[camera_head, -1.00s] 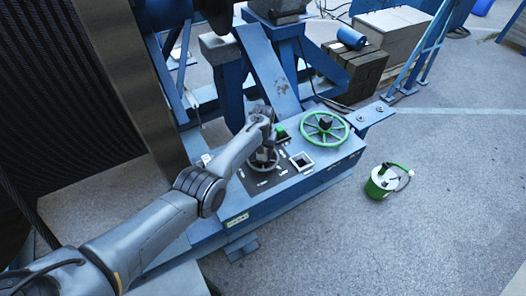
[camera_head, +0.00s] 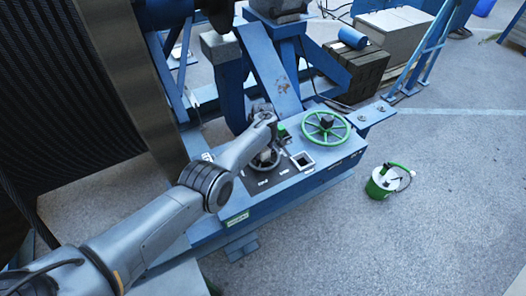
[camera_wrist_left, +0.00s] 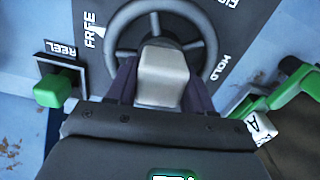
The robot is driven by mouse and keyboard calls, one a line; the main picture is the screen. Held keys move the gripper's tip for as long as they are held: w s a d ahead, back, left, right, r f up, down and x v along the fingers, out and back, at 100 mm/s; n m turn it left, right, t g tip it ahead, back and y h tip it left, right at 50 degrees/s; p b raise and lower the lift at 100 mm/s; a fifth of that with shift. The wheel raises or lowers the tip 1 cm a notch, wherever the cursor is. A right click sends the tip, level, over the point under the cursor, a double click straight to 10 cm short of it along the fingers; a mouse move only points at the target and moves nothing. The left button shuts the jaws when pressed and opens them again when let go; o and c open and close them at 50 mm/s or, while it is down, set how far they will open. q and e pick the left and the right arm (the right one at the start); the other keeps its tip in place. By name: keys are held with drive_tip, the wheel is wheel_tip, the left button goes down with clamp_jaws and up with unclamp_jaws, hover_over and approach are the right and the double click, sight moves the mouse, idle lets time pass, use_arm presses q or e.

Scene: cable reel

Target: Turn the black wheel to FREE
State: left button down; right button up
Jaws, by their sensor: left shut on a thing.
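The black wheel (camera_wrist_left: 111,52) is a dark ring with spokes in the left wrist view, on a dark plate lettered FREE (camera_wrist_left: 90,30) at left and HOLD (camera_wrist_left: 214,65) at right. A third label at the top is cut off. A small white mark lies at the rim beside FREE. My left gripper (camera_wrist_left: 162,90) is shut on a pale grey block-like grip (camera_wrist_left: 163,72) over the wheel's middle, one finger each side. In the head view my left gripper (camera_head: 266,150) stands over the wheel (camera_head: 267,168), partly hiding it. My right gripper is not in view.
A green handwheel (camera_head: 326,127) and a square frame (camera_head: 302,161) are on the blue base right of the wheel. A green switch (camera_wrist_left: 54,91) by a REEL label is near the gripper. A green-and-white canister (camera_head: 382,182) stands on the floor, with open floor around it.

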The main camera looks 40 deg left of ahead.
use_arm(q)
drive_tip(key=shift+s+a+f+n, duration=0.1)
drive_tip(key=shift+n, duration=0.45)
drive_tip(key=shift+s+f+n, duration=0.1)
drive_tip(key=shift+n, duration=0.45)
drive_tip(key=c, duration=0.5)
unclamp_jaws()
drive_tip(key=shift+w, duration=0.1)
drive_tip(key=shift+r, duration=0.1)
drive_tip(key=shift+r, duration=0.15)
drive_tip(key=shift+r, duration=0.3)
wheel_tip(320, 180, up, 9)
drive_tip(key=shift+f+p, duration=0.2)
drive_tip(key=shift+p, duration=0.7)
drive_tip(key=shift+r, duration=0.65)
